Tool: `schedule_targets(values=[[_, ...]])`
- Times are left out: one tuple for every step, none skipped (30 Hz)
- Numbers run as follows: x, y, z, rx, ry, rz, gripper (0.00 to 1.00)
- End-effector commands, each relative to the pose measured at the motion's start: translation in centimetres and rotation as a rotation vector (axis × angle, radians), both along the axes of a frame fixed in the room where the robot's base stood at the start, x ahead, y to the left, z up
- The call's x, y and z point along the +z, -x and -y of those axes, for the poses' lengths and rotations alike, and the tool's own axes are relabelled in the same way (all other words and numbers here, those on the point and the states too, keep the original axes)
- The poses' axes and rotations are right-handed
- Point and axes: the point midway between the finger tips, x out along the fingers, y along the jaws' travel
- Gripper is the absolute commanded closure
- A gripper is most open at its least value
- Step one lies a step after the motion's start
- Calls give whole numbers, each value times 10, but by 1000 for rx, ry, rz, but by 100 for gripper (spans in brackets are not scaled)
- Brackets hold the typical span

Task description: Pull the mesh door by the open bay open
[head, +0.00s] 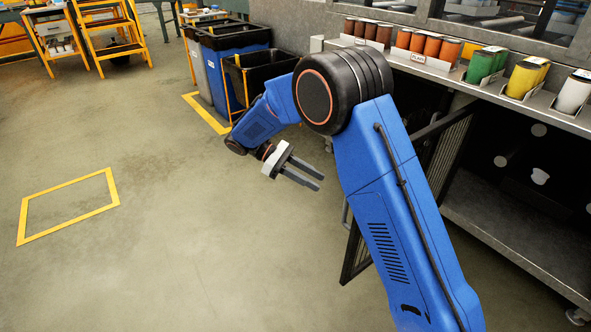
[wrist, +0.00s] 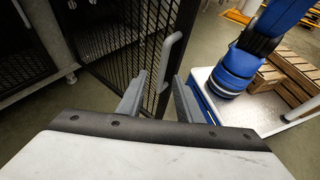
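The black mesh door (head: 357,256) stands swung out from the open bay (head: 525,165), partly hidden behind my blue arm. In the wrist view the door (wrist: 122,40) shows its mesh and a grey bar handle (wrist: 168,58) near its free edge. The handle shows just left of my arm in the head view (head: 346,214). My gripper (head: 318,182) is open and empty, to the left of the door. In the wrist view the lower end of the handle appears between the spread fingertips (wrist: 160,80); I cannot tell how deep it lies, and no contact shows.
A counter (head: 455,78) with several coloured containers runs above the bay. Bins (head: 232,42) stand behind my gripper. A yellow floor outline (head: 68,205) lies at left. The floor left of the door is clear. A pallet (wrist: 275,80) shows right in the wrist view.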

Motion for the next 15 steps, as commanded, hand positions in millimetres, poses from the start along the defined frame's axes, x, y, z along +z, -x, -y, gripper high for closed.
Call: schedule_targets(values=[[3, -3, -10, 1, -1, 2, 68], [6, -5, -15, 1, 0, 2, 68], [8, -7, -21, 1, -2, 3, 68], [10, -8, -26, 1, -1, 2, 68], [12, -9, -29, 1, -1, 1, 68], [14, -11, -35, 1, -2, 1, 68], [15, -13, -38, 1, -2, 1, 68], [17, -14, -41, 1, -2, 1, 68], [19, -15, -44, 0, -1, 0, 68], [20, -15, -47, 0, -1, -1, 68], [20, -16, -49, 0, -1, -1, 68], [21, -17, -51, 1, -2, 0, 68], [22, -17, -52, 1, -2, 0, 68], [23, -17, -53, 1, -2, 0, 68], [23, -18, -54, 0, -1, -1, 68]])
